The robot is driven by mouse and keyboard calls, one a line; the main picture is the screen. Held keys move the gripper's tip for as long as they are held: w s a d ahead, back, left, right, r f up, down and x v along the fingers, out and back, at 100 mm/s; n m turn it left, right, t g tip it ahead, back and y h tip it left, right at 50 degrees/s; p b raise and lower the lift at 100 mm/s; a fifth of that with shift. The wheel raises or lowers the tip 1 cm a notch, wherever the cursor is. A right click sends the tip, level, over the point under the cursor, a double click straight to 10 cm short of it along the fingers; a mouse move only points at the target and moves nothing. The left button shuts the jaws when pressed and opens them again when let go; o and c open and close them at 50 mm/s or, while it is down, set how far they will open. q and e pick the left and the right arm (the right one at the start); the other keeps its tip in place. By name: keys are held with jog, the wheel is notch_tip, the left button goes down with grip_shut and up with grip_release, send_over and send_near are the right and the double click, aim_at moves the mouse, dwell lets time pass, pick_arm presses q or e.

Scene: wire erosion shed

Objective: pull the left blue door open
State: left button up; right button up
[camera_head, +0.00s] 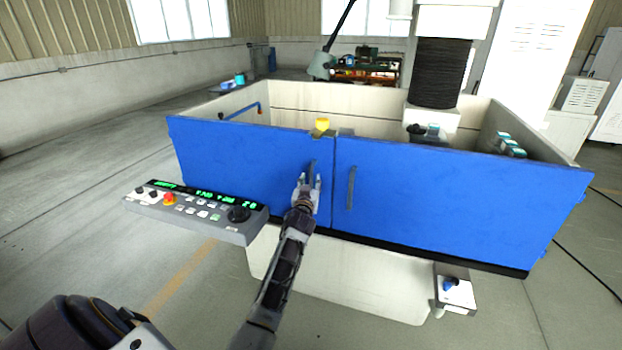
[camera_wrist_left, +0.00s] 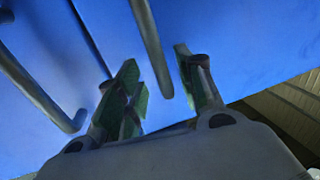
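The left blue door (camera_head: 240,160) is shut, in line with the right blue door (camera_head: 450,200) along the front of the tank. Its dark bar handle (camera_head: 312,167) stands near the seam between the doors. My left gripper (camera_head: 309,183) is at this handle, its fingers open. In the left wrist view the handle (camera_wrist_left: 150,45) lies between the two open fingers (camera_wrist_left: 156,75), with a gap to each side. The right door's handle (camera_wrist_left: 35,88) shows at the left of that view. My right gripper is not in view.
A control panel (camera_head: 200,212) with buttons and a red knob juts out left of my left forearm. A yellow latch (camera_head: 322,124) sits on top of the doors near the seam. A small switch box (camera_head: 455,290) stands out at lower right. The floor at left is clear.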

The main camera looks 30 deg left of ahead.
aim_at(311, 178)
pick_arm(q)
jog(key=shift+x, duration=1.6)
jog(key=shift+w+a, duration=0.15)
jog(key=shift+w, duration=0.05)
jog(key=c, duration=0.8)
grip_shut()
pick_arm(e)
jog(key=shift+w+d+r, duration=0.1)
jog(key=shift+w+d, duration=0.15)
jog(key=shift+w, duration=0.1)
